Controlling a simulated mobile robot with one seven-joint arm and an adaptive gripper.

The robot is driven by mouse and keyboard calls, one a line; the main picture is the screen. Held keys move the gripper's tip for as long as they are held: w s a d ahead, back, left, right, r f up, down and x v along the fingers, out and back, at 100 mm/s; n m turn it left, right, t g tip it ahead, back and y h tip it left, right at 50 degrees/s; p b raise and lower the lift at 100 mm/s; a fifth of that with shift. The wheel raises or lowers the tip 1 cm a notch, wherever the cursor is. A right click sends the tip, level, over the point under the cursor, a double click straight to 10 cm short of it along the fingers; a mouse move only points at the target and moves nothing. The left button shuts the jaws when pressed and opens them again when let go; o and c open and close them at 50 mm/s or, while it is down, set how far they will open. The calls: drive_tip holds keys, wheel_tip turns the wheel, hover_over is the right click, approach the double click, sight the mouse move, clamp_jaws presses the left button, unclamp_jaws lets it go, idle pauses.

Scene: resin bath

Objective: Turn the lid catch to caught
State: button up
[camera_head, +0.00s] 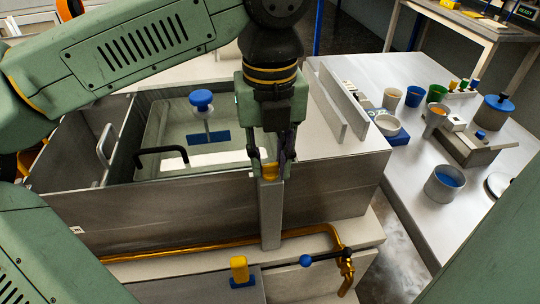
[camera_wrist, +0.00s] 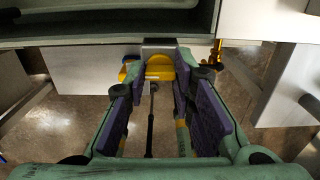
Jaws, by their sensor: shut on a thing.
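A yellow catch piece (camera_head: 269,172) sits at the top of a grey upright post (camera_head: 271,215) on the front wall of the resin bath (camera_head: 165,212). I take it to be the lid catch. In the wrist view the yellow piece (camera_wrist: 160,67) lies between my two purple-padded fingertips. My gripper (camera_head: 269,160) comes from above, shut on this piece, with one finger on each side. The fingers hide part of the catch, and I cannot tell its turned position.
A blue knob (camera_head: 201,98) and a black handle (camera_head: 162,152) stand over the bath. A yellow knob (camera_head: 239,268) and a brass pipe (camera_head: 190,249) are below in front. A side table (camera_head: 408,190) at the right carries cups, pots and blocks.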

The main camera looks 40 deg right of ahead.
clamp_jaws()
drive_tip(key=shift+m, duration=0.3)
drive_tip(key=m+b, duration=0.1)
drive_tip(key=m, duration=0.1)
drive_tip(key=shift+m, duration=0.3)
drive_tip(key=m+b, duration=0.1)
drive_tip(key=m, duration=0.3)
drive_tip(key=shift+m, duration=0.3)
drive_tip(key=m, duration=0.4)
drive_tip(key=shift+b, duration=0.35)
drive_tip(key=shift+m, duration=2.5)
drive_tip(key=shift+r, duration=0.1)
